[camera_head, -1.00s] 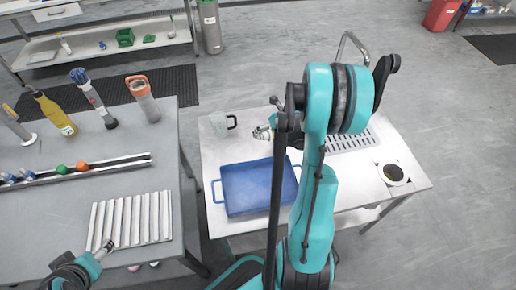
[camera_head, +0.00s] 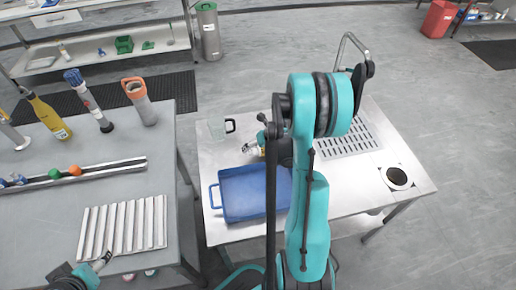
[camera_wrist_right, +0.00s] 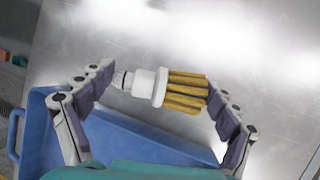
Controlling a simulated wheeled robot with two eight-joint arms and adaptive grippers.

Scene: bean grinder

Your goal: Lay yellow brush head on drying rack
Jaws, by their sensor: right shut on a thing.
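The yellow brush head (camera_wrist_right: 184,93) has yellow bristles and a white collar with a thin neck. In the right wrist view it lies crosswise between the fingers of my right gripper (camera_wrist_right: 162,90), which is shut on it end to end. In the head view my right gripper (camera_head: 260,146) is small and partly hidden by my arm, above the back edge of the blue tray. A white slatted rack (camera_head: 122,229), seemingly the drying rack, lies on the left table. My left arm's end (camera_head: 94,270) shows at the lower left; its finger state is unclear.
The blue tray (camera_head: 232,211) and a clear cup (camera_head: 217,129) stand on the metal table (camera_head: 345,205), which has a drain grate (camera_head: 350,140) and a round hole (camera_head: 397,177). Bottles and a ball rail (camera_head: 105,167) occupy the left table. A gap separates the tables.

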